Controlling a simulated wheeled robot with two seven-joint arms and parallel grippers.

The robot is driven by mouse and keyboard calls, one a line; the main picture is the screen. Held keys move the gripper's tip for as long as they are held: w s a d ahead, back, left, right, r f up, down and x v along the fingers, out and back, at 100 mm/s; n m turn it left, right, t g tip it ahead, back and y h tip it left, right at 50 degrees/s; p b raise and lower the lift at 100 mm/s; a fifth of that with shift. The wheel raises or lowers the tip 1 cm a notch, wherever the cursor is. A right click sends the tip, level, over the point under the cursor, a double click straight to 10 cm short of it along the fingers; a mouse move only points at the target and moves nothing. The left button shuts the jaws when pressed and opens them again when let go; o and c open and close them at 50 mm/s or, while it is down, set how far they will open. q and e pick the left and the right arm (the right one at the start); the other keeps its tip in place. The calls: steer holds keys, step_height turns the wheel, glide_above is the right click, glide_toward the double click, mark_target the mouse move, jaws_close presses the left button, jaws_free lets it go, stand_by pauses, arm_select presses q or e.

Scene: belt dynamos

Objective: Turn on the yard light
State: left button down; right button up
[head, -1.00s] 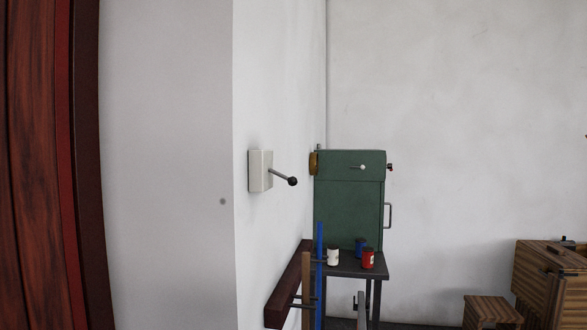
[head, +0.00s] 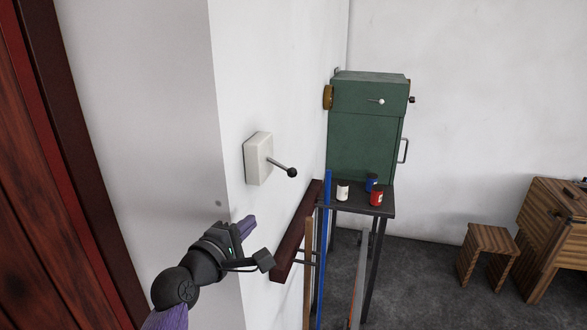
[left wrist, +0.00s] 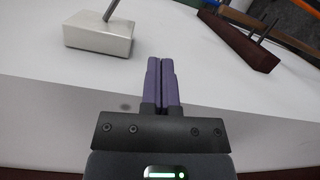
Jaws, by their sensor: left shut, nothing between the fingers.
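A white switch box (head: 258,158) is fixed to the white wall, with a grey lever ending in a black ball knob (head: 291,172) that sticks out to the right and slightly down. In the left wrist view the box (left wrist: 98,36) is at upper left with part of its lever; the knob is out of frame. My left gripper (head: 250,225) is below the box near the wall corner, apart from box and lever. Its purple fingers (left wrist: 161,82) are together with nothing between them. My right gripper is not in view.
A dark wooden wall rack (head: 294,238) with upright poles stands right of my left gripper. Behind it are a green cabinet (head: 365,130) and a dark table (head: 350,205) with several cans. A wooden stool (head: 490,240) stands at right. A reddish wooden door (head: 40,190) is at left.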

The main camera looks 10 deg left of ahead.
mark_target(281, 167)
arm_select(q)
steer(key=shift+t, duration=0.3)
steer(key=r, duration=0.4)
steer(key=shift+d, duration=0.2)
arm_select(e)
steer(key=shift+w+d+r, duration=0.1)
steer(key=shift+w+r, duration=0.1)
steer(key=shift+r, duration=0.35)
arm_select(q)
steer(key=shift+w, duration=0.15)
steer(key=x, duration=1)
steer(key=shift+d, duration=0.15)
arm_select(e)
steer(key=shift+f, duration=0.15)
